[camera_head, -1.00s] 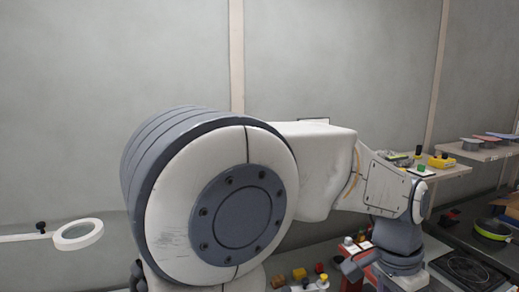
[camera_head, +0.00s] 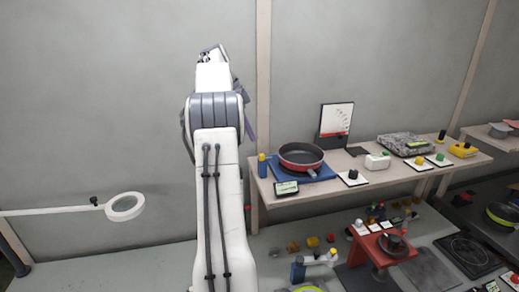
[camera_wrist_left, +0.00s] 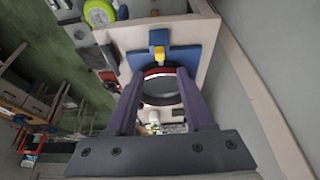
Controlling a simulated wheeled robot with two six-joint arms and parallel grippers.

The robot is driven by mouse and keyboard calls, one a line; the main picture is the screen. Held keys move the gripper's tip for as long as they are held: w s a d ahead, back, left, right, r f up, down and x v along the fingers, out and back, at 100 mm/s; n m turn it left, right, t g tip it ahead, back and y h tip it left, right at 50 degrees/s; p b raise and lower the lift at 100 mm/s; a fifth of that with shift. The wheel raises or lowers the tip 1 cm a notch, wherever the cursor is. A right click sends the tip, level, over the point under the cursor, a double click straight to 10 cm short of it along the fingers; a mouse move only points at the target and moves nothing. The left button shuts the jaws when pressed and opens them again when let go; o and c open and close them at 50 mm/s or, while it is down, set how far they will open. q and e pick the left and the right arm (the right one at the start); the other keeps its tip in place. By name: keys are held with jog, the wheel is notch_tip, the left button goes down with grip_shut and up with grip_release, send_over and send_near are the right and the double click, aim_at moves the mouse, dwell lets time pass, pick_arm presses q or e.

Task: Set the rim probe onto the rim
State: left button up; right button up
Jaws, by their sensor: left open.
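A red-rimmed pan (camera_head: 301,155) with a dark inside rests on a blue base (camera_head: 318,173) on the wooden shelf. It shows in the left wrist view (camera_wrist_left: 161,87) between my fingers in the picture. A small upright blue piece with a yellow top (camera_head: 262,165) stands just left of the pan; it may be the rim probe, but I cannot tell for sure. It seems to show in the left wrist view (camera_wrist_left: 158,50) beyond the fingertips. My left gripper (camera_wrist_left: 159,76) is open and empty; in the head view my arm mostly hides it. My right gripper is not in view.
A small display (camera_head: 286,188) sits at the shelf's front edge, and a panel (camera_head: 336,119) stands behind the pan. A green-knobbed white block (camera_head: 377,161) is to the right. A ring lamp (camera_head: 125,207) is at left. A red stand (camera_head: 378,250) is below.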

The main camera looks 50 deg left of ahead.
aim_at(261, 154)
pick_arm(q)
jog(key=p+x, duration=0.1)
jog(key=x, duration=0.7)
jog(key=shift+w+d+f, duration=0.1)
jog(key=shift+w+f, duration=0.1)
jog(key=shift+f, duration=0.15)
grip_shut()
dwell(1.0)
